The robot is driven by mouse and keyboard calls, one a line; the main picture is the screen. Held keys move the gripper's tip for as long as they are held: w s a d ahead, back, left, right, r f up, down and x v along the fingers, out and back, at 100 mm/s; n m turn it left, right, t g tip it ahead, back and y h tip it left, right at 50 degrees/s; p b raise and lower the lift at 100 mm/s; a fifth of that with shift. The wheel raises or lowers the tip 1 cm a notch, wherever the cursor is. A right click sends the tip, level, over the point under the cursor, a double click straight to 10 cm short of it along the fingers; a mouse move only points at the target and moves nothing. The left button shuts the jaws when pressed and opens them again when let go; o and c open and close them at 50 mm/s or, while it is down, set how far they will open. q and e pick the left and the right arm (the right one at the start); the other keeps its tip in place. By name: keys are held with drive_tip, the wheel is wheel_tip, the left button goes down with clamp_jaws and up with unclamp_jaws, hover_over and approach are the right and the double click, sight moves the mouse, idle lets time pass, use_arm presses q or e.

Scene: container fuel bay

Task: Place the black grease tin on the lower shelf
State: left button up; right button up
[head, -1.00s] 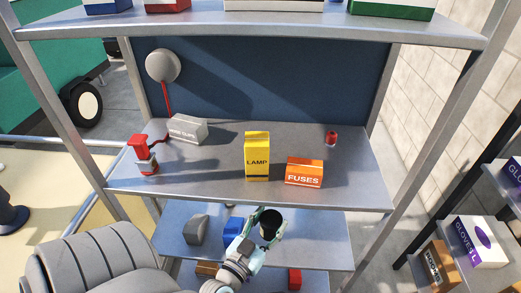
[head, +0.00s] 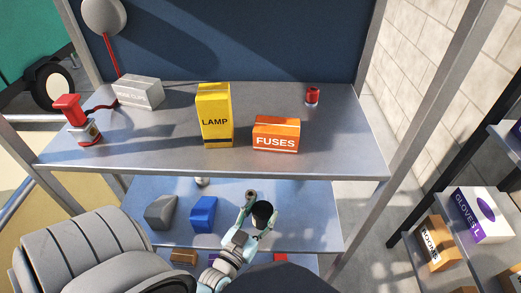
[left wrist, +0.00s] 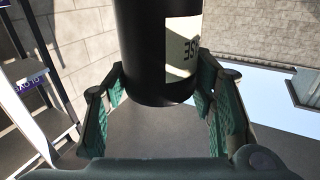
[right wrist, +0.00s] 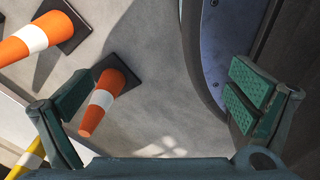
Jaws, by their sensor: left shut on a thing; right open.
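The black grease tin (head: 263,213) is held in my left gripper (head: 259,208). In the left wrist view the tin (left wrist: 143,50) is a dark cylinder with a pale label, between the two green-padded fingers. In the head view the tin appears in front of the lower shelf (head: 310,215), right of a blue object. I cannot tell whether it touches the shelf. My right gripper (right wrist: 160,88) is open and empty in the right wrist view, above a grey floor.
The shelf above bears a yellow LAMP box (head: 214,118), an orange FUSES box (head: 276,136) and a small red item (head: 312,97). A grey block (head: 161,213) and a blue object (head: 204,214) occupy the lower shelf's left; its right looks clear. Traffic cones (right wrist: 101,103) stand near my right gripper.

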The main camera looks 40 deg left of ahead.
sight(257, 224)
use_arm(q)
wheel_tip(257, 224, down, 4)
drive_tip(key=shift+s+r+b, duration=0.1)
drive_tip(key=shift+r+b, duration=0.1)
drive_tip(key=shift+b, duration=0.75)
drive_tip(key=shift+r, duration=0.2)
drive_tip(key=shift+f, duration=0.2)
drive_tip(key=o, duration=1.3)
use_arm(e)
drive_tip(key=shift+w+d+f, duration=0.2)
drive_tip(key=shift+d+f, duration=0.2)
drive_tip(key=shift+f, duration=0.15)
drive_tip(key=shift+w+d+f, duration=0.2)
drive_tip(key=shift+d+f, duration=0.2)
drive_tip(key=shift+f, duration=0.15)
use_arm(q)
drive_tip(key=shift+s+r, duration=0.15)
drive_tip(key=shift+r, duration=0.05)
drive_tip(key=s, duration=0.4)
drive_tip(key=s+d+p, duration=0.1)
drive_tip(key=s, duration=0.2)
drive_tip(key=s+d, duration=0.1)
drive_tip(key=s, duration=0.3)
drive_tip(key=shift+s+p, duration=0.3)
use_arm(e)
drive_tip(key=shift+s+a+r, duration=0.2)
drive_tip(key=shift+a+r, duration=0.1)
drive_tip(key=shift+r, duration=0.35)
